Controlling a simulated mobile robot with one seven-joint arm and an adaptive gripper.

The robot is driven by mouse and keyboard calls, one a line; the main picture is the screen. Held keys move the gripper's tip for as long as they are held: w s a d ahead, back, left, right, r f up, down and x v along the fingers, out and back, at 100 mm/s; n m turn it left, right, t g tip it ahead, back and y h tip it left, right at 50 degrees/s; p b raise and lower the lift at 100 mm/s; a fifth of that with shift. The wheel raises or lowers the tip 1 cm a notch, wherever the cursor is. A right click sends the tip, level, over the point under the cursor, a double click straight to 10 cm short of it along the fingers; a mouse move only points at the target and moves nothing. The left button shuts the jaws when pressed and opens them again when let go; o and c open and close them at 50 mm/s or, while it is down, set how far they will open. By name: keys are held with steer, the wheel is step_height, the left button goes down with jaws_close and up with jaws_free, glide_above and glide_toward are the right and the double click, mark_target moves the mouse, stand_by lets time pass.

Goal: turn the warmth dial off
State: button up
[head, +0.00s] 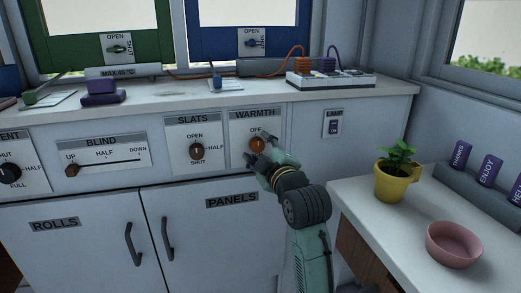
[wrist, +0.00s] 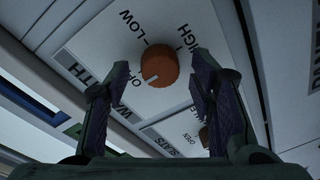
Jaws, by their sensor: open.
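The warmth dial is a round orange-brown knob (head: 258,144) on a pale plate marked WARMTH, on the upper front of the cabinet. In the wrist view the knob (wrist: 160,66) is close, with LOW, HIGH and OFF printed around it. A short white mark on its face lies on the lower left, the side of the OFF label; its exact setting is hard to tell. My gripper (head: 261,148) is at the dial, its jaws open. In the wrist view the fingers (wrist: 151,78) stand on either side of the knob, apart from it, the right one nearer.
The slats dial (head: 196,151) is just left, and the lamp switch (head: 333,125) is to the right. A blind slider (head: 72,170) is farther left. A yellow potted plant (head: 391,183) and a pink bowl (head: 454,246) stand on the right counter.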

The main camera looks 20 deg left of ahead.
steer(key=v, duration=1.2)
